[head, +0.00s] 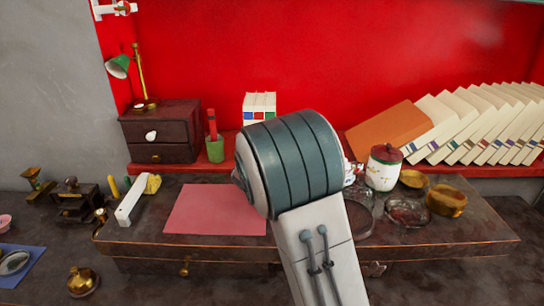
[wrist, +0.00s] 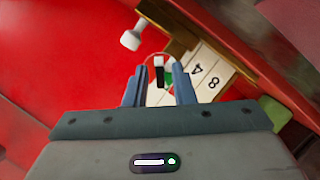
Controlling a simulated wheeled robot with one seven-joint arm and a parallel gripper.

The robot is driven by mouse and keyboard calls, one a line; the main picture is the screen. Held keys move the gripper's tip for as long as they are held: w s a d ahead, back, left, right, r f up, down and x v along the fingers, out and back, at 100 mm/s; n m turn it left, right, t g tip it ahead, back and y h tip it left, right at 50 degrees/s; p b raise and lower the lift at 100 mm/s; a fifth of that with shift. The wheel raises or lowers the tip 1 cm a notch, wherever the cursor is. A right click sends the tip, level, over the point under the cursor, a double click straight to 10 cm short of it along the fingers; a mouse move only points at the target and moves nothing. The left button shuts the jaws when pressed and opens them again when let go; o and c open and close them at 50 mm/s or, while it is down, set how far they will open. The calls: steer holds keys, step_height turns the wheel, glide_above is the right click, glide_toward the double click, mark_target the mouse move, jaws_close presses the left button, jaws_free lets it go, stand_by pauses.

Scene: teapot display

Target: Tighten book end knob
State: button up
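In the wrist view a white knob (wrist: 132,39) on a short stem sticks out beside a brown-gold bar or panel (wrist: 178,47), against the red wall. It seems to belong to the book end, though I cannot tell how it is fixed. White books (wrist: 203,72) with the numbers 4 and 8 lie right of it. My gripper (wrist: 158,78) is open, its two blue fingers apart below the knob and not touching it. A small black-and-white part and something green show between the fingers; I cannot tell what they are. In the head view my arm hides the gripper.
In the head view, leaning white books (head: 490,120) and an orange one (head: 388,128) stand on the red shelf. More white books (head: 260,104) stand behind my arm. A lidded jar (head: 383,172), brass bowl (head: 446,202), drawer box (head: 160,132) and green lamp (head: 119,66) are nearby.

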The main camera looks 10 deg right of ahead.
jaws_close()
